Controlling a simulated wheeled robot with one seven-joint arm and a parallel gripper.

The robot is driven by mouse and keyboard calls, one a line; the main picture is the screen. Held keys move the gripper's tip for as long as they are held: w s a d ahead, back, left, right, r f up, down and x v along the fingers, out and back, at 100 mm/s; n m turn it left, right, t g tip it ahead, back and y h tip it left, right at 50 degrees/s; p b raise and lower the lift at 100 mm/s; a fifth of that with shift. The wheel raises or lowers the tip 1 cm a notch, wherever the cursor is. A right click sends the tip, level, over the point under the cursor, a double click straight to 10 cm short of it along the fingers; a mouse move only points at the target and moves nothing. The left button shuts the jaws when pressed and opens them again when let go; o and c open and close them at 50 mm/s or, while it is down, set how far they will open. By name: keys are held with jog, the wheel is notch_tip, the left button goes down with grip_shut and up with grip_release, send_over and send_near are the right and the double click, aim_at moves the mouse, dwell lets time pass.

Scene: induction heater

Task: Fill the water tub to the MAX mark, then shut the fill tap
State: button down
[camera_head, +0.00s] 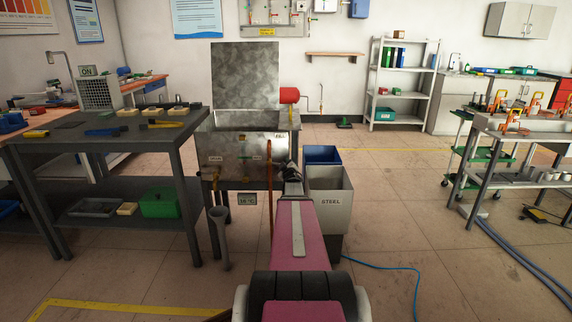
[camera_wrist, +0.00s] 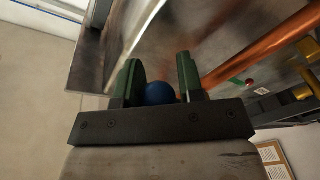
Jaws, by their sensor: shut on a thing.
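The metal water tub (camera_head: 230,150) stands ahead with its lid (camera_head: 245,75) raised. Its water level and the MAX mark cannot be made out. A copper pipe (camera_head: 269,190) runs up its front, and also crosses the wrist view (camera_wrist: 250,52). In the wrist view my gripper (camera_wrist: 159,76) has its green fingers closed on a round blue knob (camera_wrist: 158,93) beside the metal wall. I cannot tell for sure that this knob belongs to the fill tap. In the head view my own arm hides the gripper and knob at the tub's right front.
A grey workbench (camera_head: 100,140) with tools stands close left of the tub. A blue hose (camera_head: 415,285) lies on open floor.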

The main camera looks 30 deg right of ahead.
jog(key=shift+w+a+f+m+t+h, duration=0.2)
jog(key=shift+f+m, duration=0.3)
jog(key=shift+m, duration=0.45)
jog(key=shift+w+a+f+m+t+h, duration=0.15)
jog(key=shift+f+m, duration=0.35)
jog(key=shift+m, duration=0.45)
jog(key=shift+s, duration=0.1)
jog(key=c, duration=0.8)
grip_release()
jog(key=shift+f, duration=0.1)
jog(key=v, duration=1.1)
